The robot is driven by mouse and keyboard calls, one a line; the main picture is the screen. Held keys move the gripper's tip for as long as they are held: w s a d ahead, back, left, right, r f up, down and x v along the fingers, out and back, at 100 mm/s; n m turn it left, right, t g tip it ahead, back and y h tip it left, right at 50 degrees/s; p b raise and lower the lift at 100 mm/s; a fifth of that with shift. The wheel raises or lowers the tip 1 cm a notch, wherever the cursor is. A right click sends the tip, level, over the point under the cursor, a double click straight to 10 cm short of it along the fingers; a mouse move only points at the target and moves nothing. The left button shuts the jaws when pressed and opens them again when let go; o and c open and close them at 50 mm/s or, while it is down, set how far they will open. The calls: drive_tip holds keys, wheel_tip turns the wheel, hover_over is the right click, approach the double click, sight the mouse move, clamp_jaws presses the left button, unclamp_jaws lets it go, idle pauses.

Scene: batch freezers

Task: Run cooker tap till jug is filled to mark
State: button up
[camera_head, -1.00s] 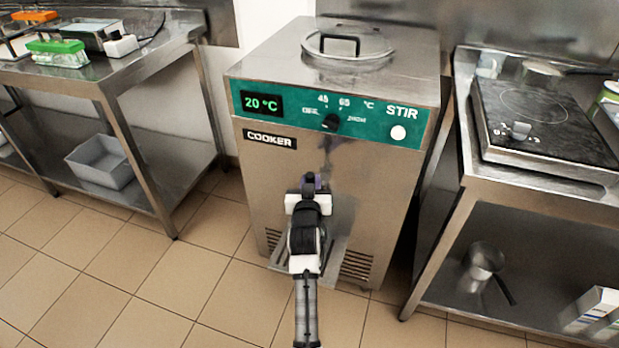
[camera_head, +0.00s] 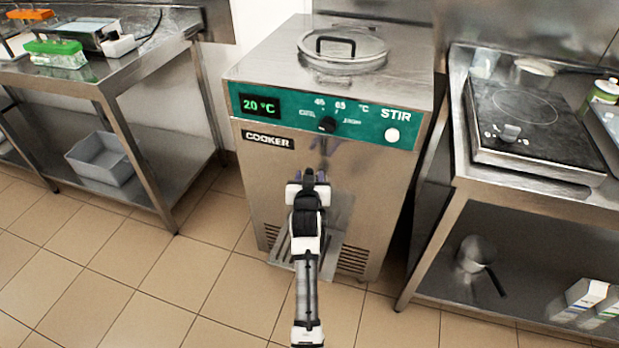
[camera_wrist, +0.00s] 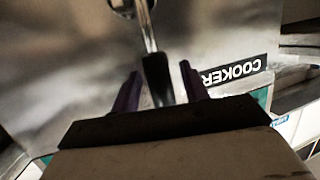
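The cooker (camera_head: 285,170) is a steel cabinet with a teal panel reading 20 °C. Its tap shows in the wrist view as a metal stem with a black handle (camera_wrist: 157,80). My gripper (camera_wrist: 160,88) is open, with its purple fingers on either side of the black handle; I cannot tell if they touch it. In the head view my gripper (camera_head: 311,178) is in front of the cooker's lower front and hides the tap. A tray-like ledge (camera_head: 328,255) sticks out low on the cooker behind my arm. No jug can be made out.
A steel table (camera_head: 150,60) with green-lidded and orange-lidded containers stands left, a grey bin (camera_head: 100,165) on its shelf. A right-hand table holds a hot plate (camera_head: 530,125); a metal pot (camera_head: 477,257) sits below. The tiled floor is clear at front left.

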drive_tip(key=shift+s, duration=0.55)
drive_tip(key=b+v, duration=0.2)
drive_tip(key=v, duration=1)
drive_tip(key=shift+s+r, duration=0.25)
drive_tip(key=shift+s, duration=0.1)
drive_tip(key=shift+c, duration=0.2)
